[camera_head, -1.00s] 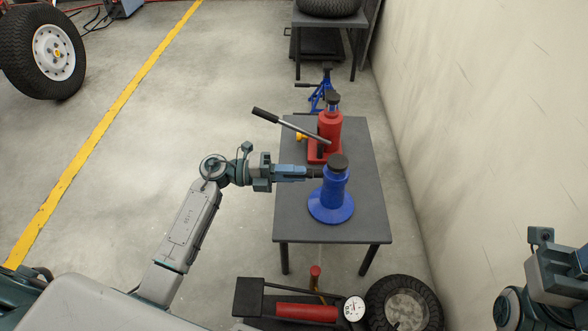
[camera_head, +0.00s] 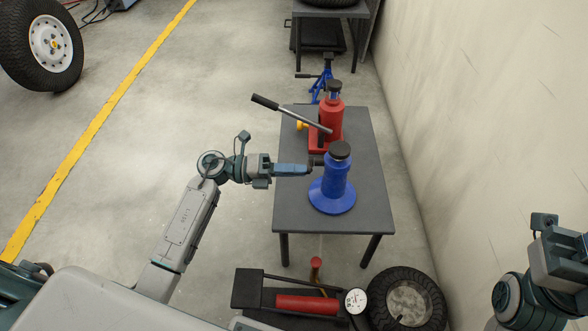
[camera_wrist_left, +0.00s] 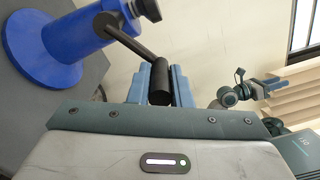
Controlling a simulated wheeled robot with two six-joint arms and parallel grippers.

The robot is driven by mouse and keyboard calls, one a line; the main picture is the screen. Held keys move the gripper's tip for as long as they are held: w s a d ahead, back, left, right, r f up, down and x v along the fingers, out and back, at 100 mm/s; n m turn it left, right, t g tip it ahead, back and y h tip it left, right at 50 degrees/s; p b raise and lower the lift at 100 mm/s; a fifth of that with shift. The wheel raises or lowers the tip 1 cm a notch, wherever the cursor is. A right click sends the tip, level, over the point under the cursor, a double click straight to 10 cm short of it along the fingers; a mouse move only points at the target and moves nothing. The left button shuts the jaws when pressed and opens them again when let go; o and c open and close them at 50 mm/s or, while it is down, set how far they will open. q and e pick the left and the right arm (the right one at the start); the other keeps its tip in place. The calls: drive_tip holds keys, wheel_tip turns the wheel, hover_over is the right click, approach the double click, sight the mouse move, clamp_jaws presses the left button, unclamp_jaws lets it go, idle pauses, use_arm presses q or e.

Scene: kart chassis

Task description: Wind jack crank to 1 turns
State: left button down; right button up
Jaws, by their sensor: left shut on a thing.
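The blue jack (camera_head: 333,190) with a black top (camera_head: 340,149) stands upright near the front of the grey table. In the left wrist view its blue body (camera_wrist_left: 52,40) is at the upper left. A black crank (camera_wrist_left: 131,42) runs from it to a dark cylindrical handle (camera_wrist_left: 160,82). My left gripper (camera_head: 308,170) reaches in from the left, beside the jack. Its blue fingers (camera_wrist_left: 160,88) are shut on the crank handle. My right arm (camera_head: 550,272) is at the lower right, and its finger state cannot be made out.
A red bottle jack (camera_head: 331,120) with a long lever (camera_head: 280,109) stands behind the blue jack on the table (camera_head: 364,190). A blue stand (camera_head: 322,82) is beyond it. A foot pump (camera_head: 300,302) and a tyre (camera_head: 437,290) lie in front. A wall (camera_head: 480,120) is on the right.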

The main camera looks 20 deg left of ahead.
use_arm(q)
drive_tip(key=c, duration=1.3)
unclamp_jaws()
drive_tip(key=p+v, duration=0.2)
drive_tip(key=v, duration=0.9)
